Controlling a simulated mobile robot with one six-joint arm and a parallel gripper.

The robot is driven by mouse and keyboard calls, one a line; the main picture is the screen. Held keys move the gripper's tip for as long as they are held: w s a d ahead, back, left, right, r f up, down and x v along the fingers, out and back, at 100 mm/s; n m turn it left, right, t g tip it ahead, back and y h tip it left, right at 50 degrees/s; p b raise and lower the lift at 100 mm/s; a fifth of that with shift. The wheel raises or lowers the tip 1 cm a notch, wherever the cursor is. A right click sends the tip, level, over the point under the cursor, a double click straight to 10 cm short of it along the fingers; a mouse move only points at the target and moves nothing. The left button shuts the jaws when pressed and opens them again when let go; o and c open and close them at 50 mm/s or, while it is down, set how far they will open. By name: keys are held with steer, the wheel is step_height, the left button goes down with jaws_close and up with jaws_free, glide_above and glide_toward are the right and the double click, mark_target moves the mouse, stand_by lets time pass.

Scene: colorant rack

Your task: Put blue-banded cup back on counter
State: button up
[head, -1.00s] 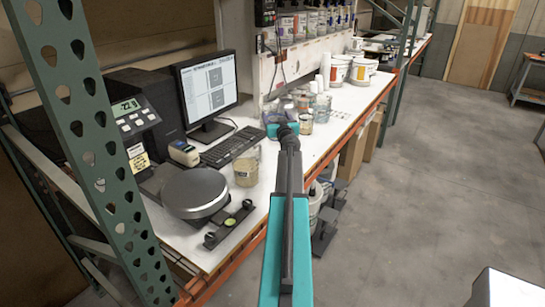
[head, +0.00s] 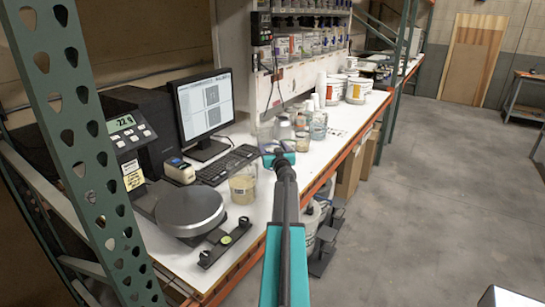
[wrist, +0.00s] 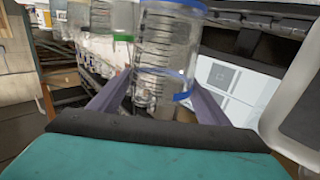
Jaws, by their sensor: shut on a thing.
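The blue-banded cup (wrist: 165,50) is a clear, ridged cup with a blue rim and a blue band low on its side. In the wrist view it stands between the two fingers of my gripper (wrist: 160,100), which are shut on it. In the head view my gripper (head: 273,150) is over the white counter (head: 262,190), right of the keyboard. The cup there (head: 284,129) is partly hidden behind the gripper and small. I cannot tell whether its base touches the counter.
A beaker with tan contents (head: 243,188) stands near the counter's front, beside the round scale (head: 190,211). Clear containers (head: 318,125) stand just right of the gripper. White buckets (head: 357,90) are farther back. A green rack post (head: 85,150) rises at left.

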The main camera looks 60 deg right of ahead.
steer(key=shift+f+b, duration=0.65)
steer(key=shift+f, duration=1.2)
steer(key=shift+f, duration=0.1)
steer(key=o, duration=1.4)
steer(key=v, duration=1.2)
steer(key=shift+b, duration=0.3)
